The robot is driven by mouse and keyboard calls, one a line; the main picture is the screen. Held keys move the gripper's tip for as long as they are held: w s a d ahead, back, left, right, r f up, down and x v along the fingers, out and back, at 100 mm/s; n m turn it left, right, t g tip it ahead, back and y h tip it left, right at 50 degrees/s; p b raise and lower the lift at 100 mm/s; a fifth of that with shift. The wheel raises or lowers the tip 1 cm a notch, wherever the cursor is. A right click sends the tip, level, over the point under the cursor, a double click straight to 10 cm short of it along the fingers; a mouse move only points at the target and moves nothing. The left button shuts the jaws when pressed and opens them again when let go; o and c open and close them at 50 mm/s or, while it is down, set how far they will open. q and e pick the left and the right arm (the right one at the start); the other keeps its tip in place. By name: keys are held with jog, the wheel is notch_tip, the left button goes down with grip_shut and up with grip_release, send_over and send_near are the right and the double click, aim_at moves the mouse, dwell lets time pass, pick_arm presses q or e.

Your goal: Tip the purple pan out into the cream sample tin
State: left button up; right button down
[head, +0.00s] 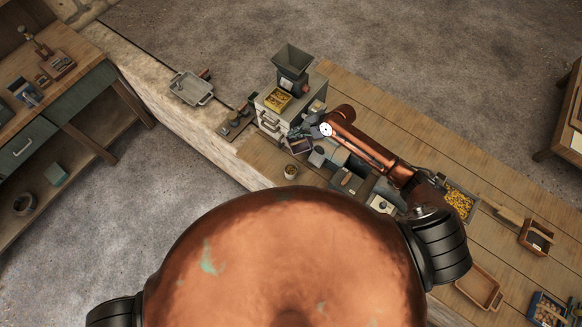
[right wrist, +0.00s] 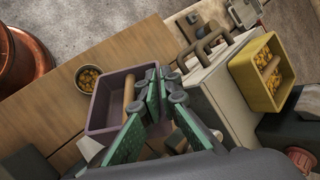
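The purple pan (right wrist: 99,128) is a rectangular open box with a wooden bar across its inside. It also shows in the head view (head: 299,147), beside the grey machine. My right gripper (right wrist: 160,82) has its green-padded fingers close together at the pan's right wall, one on the inside and one outside, and appears shut on it. The fingers hide part of the pan; I see no yellow pieces in the visible part. A small round tin (right wrist: 88,78), apparently the sample tin, holds yellow pieces and stands on the wooden bench, left of the pan. It also shows in the head view (head: 291,172). My left gripper is out of view.
A yellow box (right wrist: 262,72) with yellow pieces sits on the pale cabinet (right wrist: 222,93) close right of my gripper. A hopper machine (head: 292,70) stands behind it. A tray of yellow pieces (head: 460,201) lies farther right.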

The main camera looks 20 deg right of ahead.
jog(key=shift+w+d+r, duration=0.2)
jog(key=shift+w, duration=0.1)
jog(key=w+d+r+m+g+y+b, duration=0.1)
jog(key=w+d+r+g+y+b, duration=0.1)
jog(key=b, duration=0.3)
jog(key=w+d+r+m+g+y+b, duration=0.2)
jog(key=w+d+r+y+b, duration=0.2)
jog(key=b, duration=0.1)
jog(key=shift+w+r+m, duration=0.25)
jog(key=shift+r+m, duration=0.05)
jog(key=shift+r, duration=0.05)
jog(key=shift+w+d+r+g+y+b, duration=0.2)
jog(key=shift+w+d+g+y+b, duration=0.1)
jog(key=shift+b, duration=0.75)
jog(key=shift+a, duration=0.1)
